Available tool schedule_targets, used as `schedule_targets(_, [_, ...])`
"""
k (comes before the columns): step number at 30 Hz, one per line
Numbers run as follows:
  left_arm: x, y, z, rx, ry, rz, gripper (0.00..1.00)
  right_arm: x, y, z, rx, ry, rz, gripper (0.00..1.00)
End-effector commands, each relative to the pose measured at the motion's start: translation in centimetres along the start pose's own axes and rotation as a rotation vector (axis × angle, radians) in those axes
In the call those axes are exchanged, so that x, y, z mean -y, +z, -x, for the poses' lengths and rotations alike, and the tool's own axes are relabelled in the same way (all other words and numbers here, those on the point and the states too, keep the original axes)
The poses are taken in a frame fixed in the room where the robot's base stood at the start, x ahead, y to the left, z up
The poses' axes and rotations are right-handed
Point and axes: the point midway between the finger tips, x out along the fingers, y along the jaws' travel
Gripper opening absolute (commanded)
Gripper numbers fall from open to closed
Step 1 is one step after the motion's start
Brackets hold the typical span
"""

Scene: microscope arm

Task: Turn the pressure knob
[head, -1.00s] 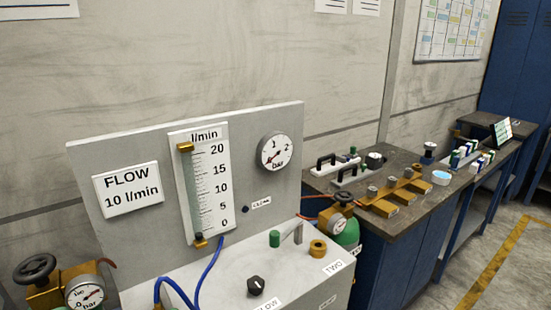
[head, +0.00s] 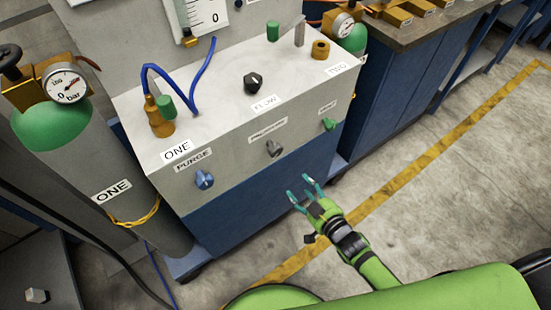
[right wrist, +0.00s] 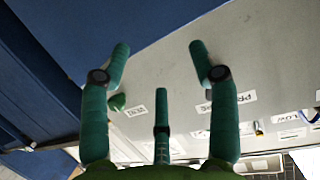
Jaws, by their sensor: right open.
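The pressure knob (head: 274,148) is a small grey knob on the front panel of the grey-and-blue cabinet, below a label partly legible as PRESSURE. It sits between the blue PURGE knob (head: 204,179) and the green VENT knob (head: 328,124). My right gripper (head: 306,190) is open and empty, in front of the cabinet and below the knobs, apart from them. In the right wrist view its spread fingers (right wrist: 160,70) face the panel; the pressure knob looks mostly hidden behind a finger beside the PRE label (right wrist: 235,98). My left gripper is out of view.
The black FLOW knob (head: 253,83) and brass fittings with blue hoses (head: 160,115) are on the cabinet top. A green-topped cylinder marked ONE (head: 110,170) stands left. A workbench (head: 400,70) stands right. The floor right of the cabinet is clear.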

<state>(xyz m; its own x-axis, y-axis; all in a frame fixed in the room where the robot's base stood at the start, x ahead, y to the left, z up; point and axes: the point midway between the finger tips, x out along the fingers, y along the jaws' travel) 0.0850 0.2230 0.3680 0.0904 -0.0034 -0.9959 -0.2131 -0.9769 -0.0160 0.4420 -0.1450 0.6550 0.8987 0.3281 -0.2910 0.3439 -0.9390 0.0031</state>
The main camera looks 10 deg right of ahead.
Motion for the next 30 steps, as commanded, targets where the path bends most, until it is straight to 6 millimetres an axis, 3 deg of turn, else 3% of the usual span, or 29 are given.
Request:
schedule_targets(1, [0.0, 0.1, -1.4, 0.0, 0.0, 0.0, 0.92, 0.7, -2.4, -0.6, -0.088, -0.03, 0.005, 0.61])
schedule_targets(3, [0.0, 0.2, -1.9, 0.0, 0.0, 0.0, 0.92, 1.6, -5.8, -0.6, -0.184, -0.065, 0.006, 0.61])
schedule_targets(6, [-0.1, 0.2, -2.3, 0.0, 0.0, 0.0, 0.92, 2.4, -8.8, -0.4, -0.265, -0.098, 0.007, 0.61])
schedule_targets(9, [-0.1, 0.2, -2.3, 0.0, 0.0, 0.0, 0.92, 2.8, -10.2, -0.6, -0.297, -0.11, 0.006, 0.61])
schedule_targets(21, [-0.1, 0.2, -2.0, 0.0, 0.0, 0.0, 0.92, 3.4, -11.9, -5.8, -0.296, -0.109, 0.006, 0.61])
schedule_targets(30, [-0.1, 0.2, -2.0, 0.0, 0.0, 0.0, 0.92, 3.5, -12.1, -7.0, -0.294, -0.109, 0.005, 0.61])
